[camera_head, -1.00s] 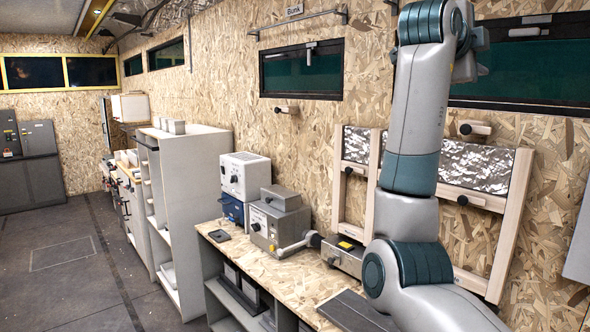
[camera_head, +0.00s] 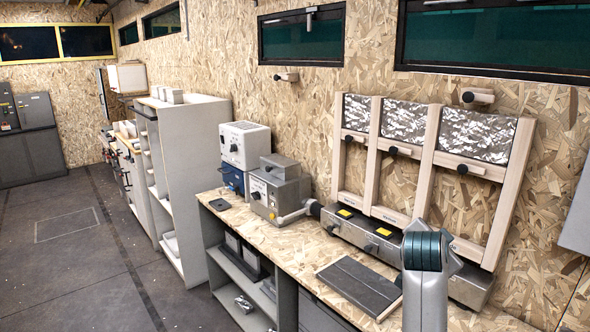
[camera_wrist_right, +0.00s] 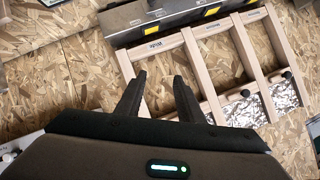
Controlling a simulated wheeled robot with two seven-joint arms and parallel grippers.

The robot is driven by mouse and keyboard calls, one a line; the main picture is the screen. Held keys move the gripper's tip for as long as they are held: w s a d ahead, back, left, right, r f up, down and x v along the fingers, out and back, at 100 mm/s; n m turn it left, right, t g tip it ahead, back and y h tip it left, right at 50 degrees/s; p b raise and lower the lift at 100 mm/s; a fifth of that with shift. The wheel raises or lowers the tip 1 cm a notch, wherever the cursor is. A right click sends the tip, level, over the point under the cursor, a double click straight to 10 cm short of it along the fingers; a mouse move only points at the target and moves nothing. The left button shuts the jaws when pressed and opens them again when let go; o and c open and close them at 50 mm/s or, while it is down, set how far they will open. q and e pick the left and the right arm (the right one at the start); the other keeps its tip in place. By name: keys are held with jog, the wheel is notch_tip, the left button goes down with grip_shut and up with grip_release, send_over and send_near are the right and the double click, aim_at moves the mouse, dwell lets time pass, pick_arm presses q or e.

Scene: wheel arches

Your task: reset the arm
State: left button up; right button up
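A grey arm link of mine with a teal joint (camera_head: 426,250) stands at the lower right of the head view, in front of the workbench. No gripper shows in the head view. In the right wrist view my right gripper (camera_wrist_right: 159,76) has its two dark fingers apart with nothing between them. Behind the fingers are the wooden frame and the OSB wall, seen at a tilt. My left gripper is in neither view.
The OSB-topped workbench (camera_head: 268,238) runs along the wall, bearing grey instruments (camera_head: 279,190) and a dark flat panel (camera_head: 358,286). Grey shelving (camera_head: 196,150) is farther left. The floor at left is clear.

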jog(key=s+a+f+n+g+y, duration=0.15)
jog(key=s+f+n, duration=0.25)
jog(key=s+f, duration=0.65)
jog(key=s+a+f+n+g+y, duration=0.1)
jog(key=s+a+f+n+y, duration=0.2)
jog(key=s+f, duration=0.8)
jog(key=s+a+f+n+g+y, duration=0.1)
jog(key=s+a+f+n, duration=0.3)
jog(key=s, duration=0.5)
jog(key=s+a+f+n+g+y, duration=0.1)
jog(key=s+f+g, duration=0.1)
jog(key=s+f, duration=0.45)
jog(key=s+a+f+n+g+y, duration=0.1)
jog(key=s+a+f+n, duration=0.25)
jog(key=s, duration=0.75)
notch_tip(320, 180, down, 30)
jog(key=s+g, duration=0.2)
jog(key=s+d+f, duration=0.2)
jog(key=s+f, duration=0.6)
jog(key=s+d+f, duration=0.1)
jog(key=s+f, duration=0.8)
jog(key=shift+s+d+g+b, duration=0.2)
jog(key=shift+d+g+b, duration=0.15)
jog(key=shift+d+b, duration=0.1)
